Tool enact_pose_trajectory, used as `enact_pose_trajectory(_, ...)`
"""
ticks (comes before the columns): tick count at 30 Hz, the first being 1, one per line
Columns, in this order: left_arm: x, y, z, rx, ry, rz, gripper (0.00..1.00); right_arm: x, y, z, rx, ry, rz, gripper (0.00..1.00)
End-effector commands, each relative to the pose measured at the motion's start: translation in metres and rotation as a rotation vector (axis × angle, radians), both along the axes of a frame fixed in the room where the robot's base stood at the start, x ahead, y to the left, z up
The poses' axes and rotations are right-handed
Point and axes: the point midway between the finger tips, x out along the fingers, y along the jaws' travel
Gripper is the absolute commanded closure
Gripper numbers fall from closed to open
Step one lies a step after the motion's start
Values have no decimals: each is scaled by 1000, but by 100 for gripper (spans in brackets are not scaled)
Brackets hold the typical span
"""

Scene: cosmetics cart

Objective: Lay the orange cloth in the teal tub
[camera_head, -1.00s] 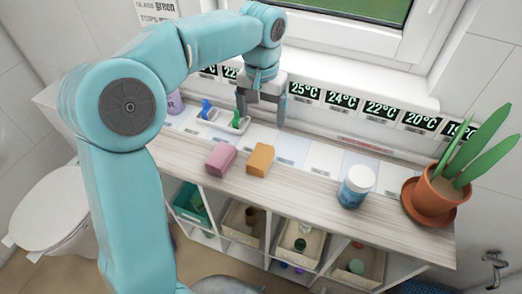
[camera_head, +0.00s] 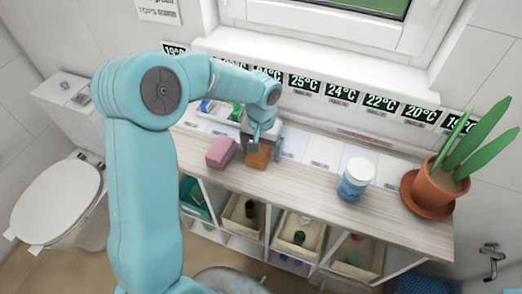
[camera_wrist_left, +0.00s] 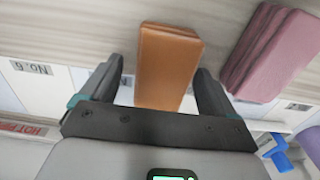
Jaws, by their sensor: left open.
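The orange cloth (camera_head: 258,158), a folded block, lies on the cart top, partly hidden by my left gripper (camera_head: 259,144) in the head view. In the left wrist view the orange cloth (camera_wrist_left: 167,65) lies between the two open fingers of my left gripper (camera_wrist_left: 160,70), with a gap on each side. I cannot tell the height of the fingertips above the top. The teal tub (camera_head: 192,198) sits in the leftmost lower compartment of the cart, partly behind my left arm. My right gripper is in neither view.
A pink folded cloth (camera_head: 220,152) lies just left of the orange one. Blue and green items (camera_head: 237,112) stand behind. A white-lidded blue jar (camera_head: 355,180) and a potted plant (camera_head: 436,187) stand to the right. Beige bins (camera_head: 244,214) fill the other compartments.

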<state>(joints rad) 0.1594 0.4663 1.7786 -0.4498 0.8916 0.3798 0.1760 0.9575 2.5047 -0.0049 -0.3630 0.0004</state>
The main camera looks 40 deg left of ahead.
Motion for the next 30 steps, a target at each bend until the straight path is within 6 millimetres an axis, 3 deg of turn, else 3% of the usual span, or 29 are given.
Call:
enact_pose_trajectory(7, 0, 0, -3, 0, -1, 0, 11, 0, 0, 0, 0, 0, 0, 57)
enact_pose_trajectory(12, 0, 0, -2, 0, -1, 0, 66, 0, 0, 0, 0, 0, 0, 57)
enact_pose_trajectory(14, 0, 0, -2, 0, -1, 0, 66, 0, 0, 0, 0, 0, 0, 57)
enact_pose_trajectory(15, 0, 0, -2, 0, -1, 0, 71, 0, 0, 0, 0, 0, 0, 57)
enact_pose_trajectory(23, 1, 0, 1, 1, -2, 0, 71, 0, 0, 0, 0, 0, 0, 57)
enact_pose_trajectory(30, 2, 0, 34, 1, -8, 1, 71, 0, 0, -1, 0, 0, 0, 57)
